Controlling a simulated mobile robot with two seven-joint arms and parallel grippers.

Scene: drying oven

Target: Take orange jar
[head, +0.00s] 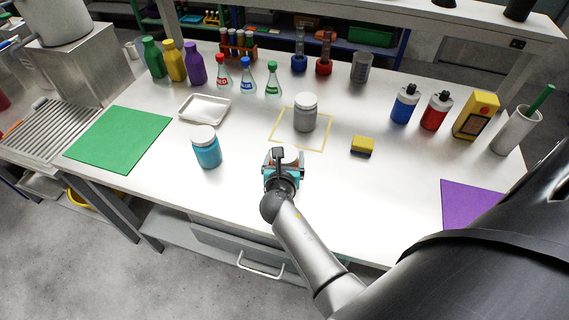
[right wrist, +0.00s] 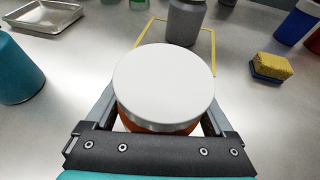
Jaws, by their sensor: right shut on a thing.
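The orange jar (right wrist: 158,127) with a wide white lid (right wrist: 163,82) is in the right wrist view, between the two fingers of my right gripper (right wrist: 163,108). The gripper is shut on it, one finger on each side below the lid. In the head view my right gripper (head: 284,160) is over the front middle of the white table and mostly hides the jar. I cannot tell whether the jar touches the table. My left gripper is not in view.
A grey jar (head: 305,115) stands in a yellow outlined square (head: 283,137). A teal jar (head: 207,151) stands left of my gripper, a yellow sponge (head: 362,145) right. A metal tray (head: 204,109), green mat (head: 119,139) and purple mat (head: 466,202) lie around. Bottles and flasks line the back.

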